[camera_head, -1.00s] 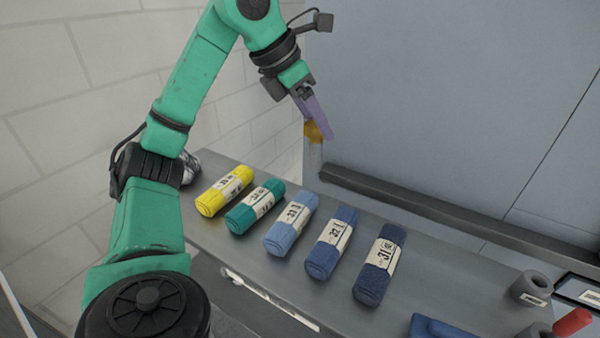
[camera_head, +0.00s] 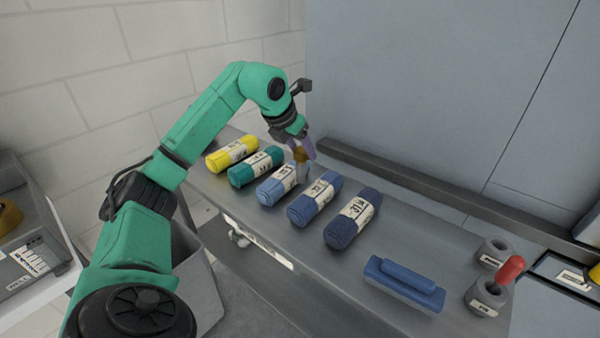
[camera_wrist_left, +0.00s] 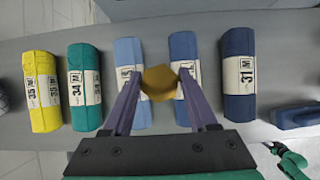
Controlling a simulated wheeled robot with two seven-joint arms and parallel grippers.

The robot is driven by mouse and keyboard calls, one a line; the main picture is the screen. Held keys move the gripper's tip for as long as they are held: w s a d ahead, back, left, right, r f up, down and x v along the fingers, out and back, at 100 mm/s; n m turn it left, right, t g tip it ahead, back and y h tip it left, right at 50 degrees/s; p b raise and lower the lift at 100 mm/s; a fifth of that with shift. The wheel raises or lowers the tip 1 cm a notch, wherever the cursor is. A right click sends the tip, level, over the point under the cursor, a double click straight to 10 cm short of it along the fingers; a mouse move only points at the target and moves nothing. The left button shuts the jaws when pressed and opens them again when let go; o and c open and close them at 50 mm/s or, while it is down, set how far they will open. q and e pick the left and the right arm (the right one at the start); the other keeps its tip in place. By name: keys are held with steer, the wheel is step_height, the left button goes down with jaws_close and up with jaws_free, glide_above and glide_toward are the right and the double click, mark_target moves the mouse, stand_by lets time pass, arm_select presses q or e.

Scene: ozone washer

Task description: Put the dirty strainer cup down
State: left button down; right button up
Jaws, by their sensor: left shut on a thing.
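My left gripper (camera_head: 301,151) has purple fingers and is shut on the strainer cup (camera_head: 301,156), which shows as a small amber-brown piece with a pale grey part below it. In the left wrist view the amber-brown top of the strainer cup (camera_wrist_left: 160,83) sits between the fingertips of my left gripper (camera_wrist_left: 158,80). The cup is over the bench near the far ends of the light blue and mid-blue rolls. I cannot tell whether its bottom touches the bench. My right gripper is not clearly in view.
On the grey bench (camera_head: 400,215) lie a yellow roll (camera_head: 228,153), a green roll (camera_head: 252,168), a light blue roll (camera_head: 275,187), a mid-blue roll (camera_head: 312,200) and a dark blue roll (camera_head: 350,222). A blue block (camera_head: 402,282) and grey holders (camera_head: 484,298) are at right. A ledge (camera_head: 400,175) runs behind.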

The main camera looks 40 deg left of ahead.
mark_target(298, 162)
arm_select(q)
step_height(298, 162, down, 6)
steer(key=shift+a+r, duration=0.1)
steer(key=shift+r, duration=0.2)
arm_select(e)
steer(key=shift+d+f, duration=0.3)
steer(key=shift+d, duration=0.3)
arm_select(q)
steer(key=shift+f+b, duration=0.2)
steer(key=shift+b, duration=0.15)
steer(key=shift+c, duration=1)
jaws_free()
arm_select(e)
steer(key=shift+a+f, duration=0.15)
steer(key=shift+a, duration=0.05)
arm_select(q)
steer(key=shift+r, duration=0.1)
